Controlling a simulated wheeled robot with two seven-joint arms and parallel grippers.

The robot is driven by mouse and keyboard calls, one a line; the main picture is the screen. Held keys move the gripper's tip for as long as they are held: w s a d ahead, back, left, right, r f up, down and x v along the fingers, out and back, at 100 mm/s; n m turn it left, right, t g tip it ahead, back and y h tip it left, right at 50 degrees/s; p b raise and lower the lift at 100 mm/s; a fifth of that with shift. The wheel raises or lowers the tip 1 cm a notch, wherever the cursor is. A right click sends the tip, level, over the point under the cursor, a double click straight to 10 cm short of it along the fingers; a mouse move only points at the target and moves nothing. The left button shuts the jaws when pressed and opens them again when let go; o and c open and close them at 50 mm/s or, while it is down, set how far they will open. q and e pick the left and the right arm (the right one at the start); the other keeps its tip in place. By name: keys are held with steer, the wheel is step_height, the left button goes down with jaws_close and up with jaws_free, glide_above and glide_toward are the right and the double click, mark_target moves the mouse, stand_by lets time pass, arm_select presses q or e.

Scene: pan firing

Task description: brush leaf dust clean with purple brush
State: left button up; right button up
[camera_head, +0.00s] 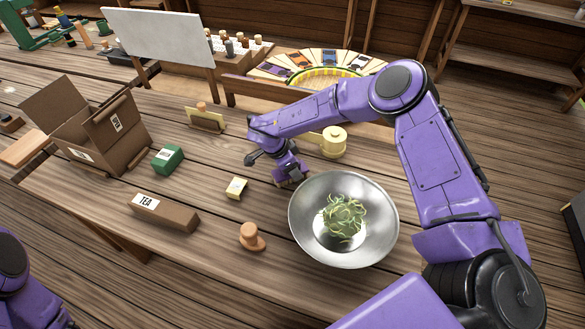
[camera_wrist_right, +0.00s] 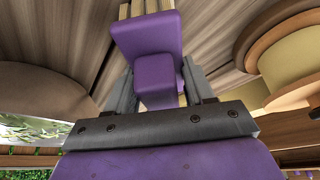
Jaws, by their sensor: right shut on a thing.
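My right gripper (camera_head: 290,177) reaches low over the table just behind the metal pan. It is shut on the purple brush (camera_wrist_right: 148,40), which shows between its fingers in the right wrist view, with pale bristles at the top. The wide silver pan (camera_head: 305,235) stands on the table and holds a tangle of green leaf strands (camera_head: 344,217). I cannot make out separate leaf dust on the wood. Whether the bristles touch the table is hidden. Part of my left arm shows at the lower left, but its gripper is out of view.
A pale yellow pot (camera_head: 334,141) stands close behind my right gripper.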

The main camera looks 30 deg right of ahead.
steer(key=shift+d+r+p, duration=0.15)
steer(key=shift+r+p, duration=0.15)
step_height(320, 180, up, 5)
steer(key=p, duration=0.4)
steer(key=shift+r+p, duration=0.2)
steer(key=shift+p, duration=0.1)
steer(key=shift+r, duration=0.15)
step_height(320, 180, up, 3)
steer(key=p, duration=0.3)
